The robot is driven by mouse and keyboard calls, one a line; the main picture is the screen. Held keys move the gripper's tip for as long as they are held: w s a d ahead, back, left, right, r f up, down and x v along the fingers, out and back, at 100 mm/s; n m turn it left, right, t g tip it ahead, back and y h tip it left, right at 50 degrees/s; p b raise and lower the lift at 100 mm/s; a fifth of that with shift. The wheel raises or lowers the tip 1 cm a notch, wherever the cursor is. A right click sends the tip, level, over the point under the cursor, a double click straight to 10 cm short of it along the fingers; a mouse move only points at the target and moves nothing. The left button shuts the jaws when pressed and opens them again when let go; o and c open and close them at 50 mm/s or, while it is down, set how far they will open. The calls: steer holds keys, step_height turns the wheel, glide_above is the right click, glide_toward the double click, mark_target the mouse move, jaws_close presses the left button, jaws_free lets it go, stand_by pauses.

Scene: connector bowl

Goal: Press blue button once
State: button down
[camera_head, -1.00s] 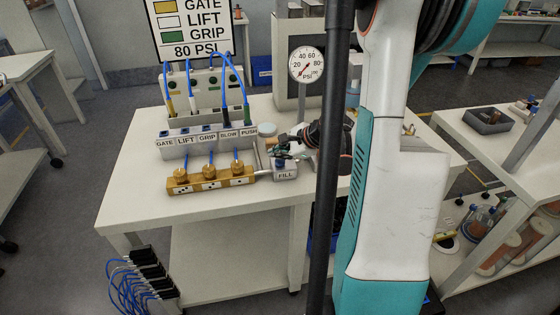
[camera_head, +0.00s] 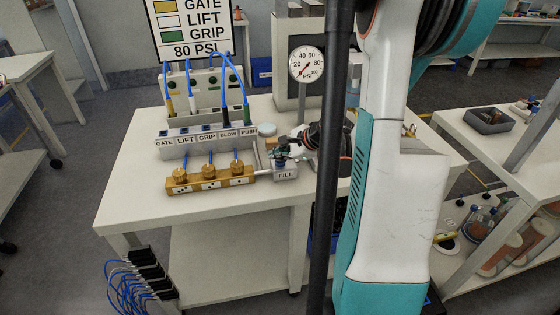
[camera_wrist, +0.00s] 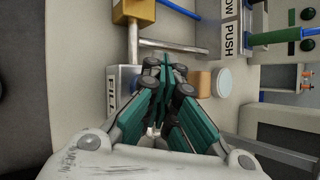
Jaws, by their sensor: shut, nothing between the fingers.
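The grey FILL box (camera_head: 286,174) stands on the table at the right end of the brass manifold. A small dark blue spot on its top, the blue button (camera_head: 280,164), shows just under my fingertips. My gripper (camera_head: 281,154) is shut and empty, with its tips right above the button. I cannot tell whether they touch it.
The brass manifold (camera_head: 210,184) with several knobs is left of the FILL box. Behind it stands the labelled grey block (camera_head: 200,147) with blue tubes. A pressure gauge (camera_head: 306,64) stands behind. A round pale lid (camera_head: 267,129) is close behind my gripper.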

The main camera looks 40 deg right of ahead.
mark_target(279, 163)
stand_by(0.4)
steer(key=shift+r+p, duration=0.65)
steer(key=shift+r, duration=0.3)
step_height(279, 163, up, 5)
steer(key=p, duration=0.3)
steer(key=shift+p, duration=0.3)
stand_by(0.5)
